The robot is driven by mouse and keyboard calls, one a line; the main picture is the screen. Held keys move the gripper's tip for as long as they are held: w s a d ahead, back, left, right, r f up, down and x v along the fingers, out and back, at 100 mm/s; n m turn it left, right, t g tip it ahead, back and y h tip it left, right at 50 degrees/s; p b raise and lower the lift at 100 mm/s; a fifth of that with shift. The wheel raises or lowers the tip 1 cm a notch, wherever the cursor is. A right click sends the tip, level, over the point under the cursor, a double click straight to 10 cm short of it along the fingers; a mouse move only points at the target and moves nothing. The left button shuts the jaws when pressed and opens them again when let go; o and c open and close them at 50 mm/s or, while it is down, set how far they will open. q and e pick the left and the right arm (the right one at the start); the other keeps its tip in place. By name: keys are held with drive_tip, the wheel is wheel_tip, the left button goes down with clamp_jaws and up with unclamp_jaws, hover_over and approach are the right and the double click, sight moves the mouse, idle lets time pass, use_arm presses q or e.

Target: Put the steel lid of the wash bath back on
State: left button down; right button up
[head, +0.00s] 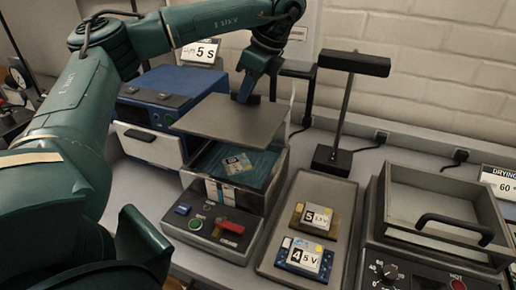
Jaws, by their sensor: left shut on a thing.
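The steel lid (228,119) is a flat grey plate over the back part of the wash bath (256,199). The bath's front part is uncovered, and a small board with a pale label (238,164) shows inside in bluish liquid. The lid looks raised above the bath rim; whether any edge touches cannot be told. My left gripper (247,98) comes down from above and is shut at the lid's back edge, where the handle is hidden by the fingers. My right gripper is not in view.
A blue unit (150,108) stands left of the bath. A tray (327,188) with two labelled packs (312,219) (304,258) lies to the right, with a black lamp (346,110) behind it. A grey drying unit with a handle (455,228) stands at far right.

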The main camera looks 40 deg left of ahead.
sight(252, 103)
use_arm(q)
wheel_tip(252, 103, down, 6)
drive_tip(key=shift+r+b, duration=0.2)
drive_tip(key=shift+b, duration=0.85)
drive_tip(key=shift+f, duration=0.2)
wheel_tip(252, 103, down, 4)
drive_tip(key=shift+w+f+p, duration=0.1)
drive_tip(key=shift+p, duration=0.35)
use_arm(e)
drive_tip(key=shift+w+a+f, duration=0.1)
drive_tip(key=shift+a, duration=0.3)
use_arm(q)
drive_tip(key=shift+f, duration=0.1)
drive_tip(key=c, duration=1.4)
unclamp_jaws()
drive_tip(key=shift+c, duration=0.2)
